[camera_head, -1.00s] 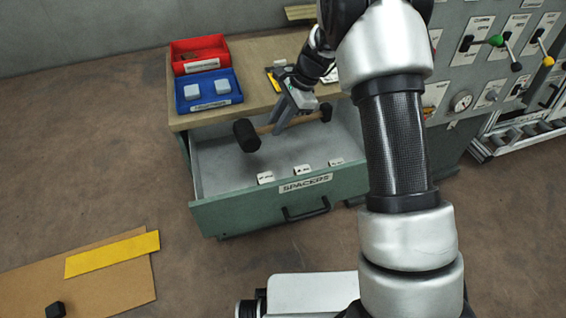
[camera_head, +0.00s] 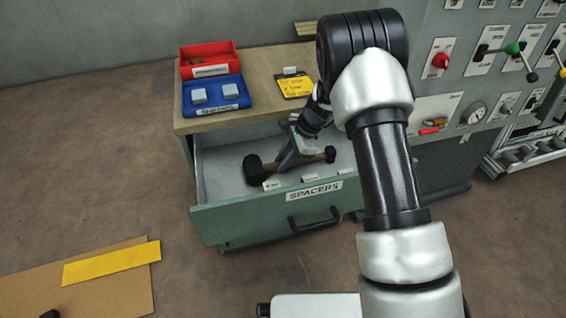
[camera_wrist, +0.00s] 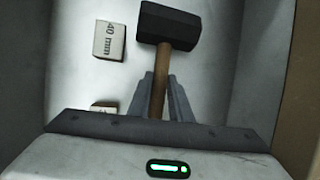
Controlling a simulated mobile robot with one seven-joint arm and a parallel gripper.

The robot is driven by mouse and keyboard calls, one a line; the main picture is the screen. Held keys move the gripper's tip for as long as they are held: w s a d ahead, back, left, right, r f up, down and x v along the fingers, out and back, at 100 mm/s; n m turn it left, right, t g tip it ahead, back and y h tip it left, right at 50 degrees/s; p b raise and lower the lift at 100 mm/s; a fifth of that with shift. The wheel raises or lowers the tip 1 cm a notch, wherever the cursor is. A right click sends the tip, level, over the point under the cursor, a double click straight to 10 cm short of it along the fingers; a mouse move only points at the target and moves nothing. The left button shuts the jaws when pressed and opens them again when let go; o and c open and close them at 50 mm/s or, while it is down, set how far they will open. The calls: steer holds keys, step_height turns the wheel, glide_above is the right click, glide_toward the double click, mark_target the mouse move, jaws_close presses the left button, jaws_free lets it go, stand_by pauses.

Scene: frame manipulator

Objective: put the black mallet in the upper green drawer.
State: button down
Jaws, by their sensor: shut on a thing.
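The black mallet (camera_head: 254,169) has a black head and a wooden handle (camera_head: 312,160). It is inside the open upper green drawer (camera_head: 277,211), which is labelled SPACERS. My gripper (camera_head: 287,158) is shut on the handle, a little behind the head. In the wrist view the head (camera_wrist: 183,26) is at the top, and my gripper (camera_wrist: 161,85) has a finger on each side of the handle. The mallet lies low over the drawer floor; I cannot tell whether it touches it.
White spacer blocks, one marked 40 mm (camera_wrist: 109,41), lie in the drawer near its front. A red bin (camera_head: 208,60) and a blue bin (camera_head: 215,96) stand on the wooden top (camera_head: 262,70). A control panel (camera_head: 440,85) is at right. Yellow and brown sheets lie on the floor.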

steer(key=shift+r, duration=0.1)
steer(key=c, duration=1.6)
jaws_free()
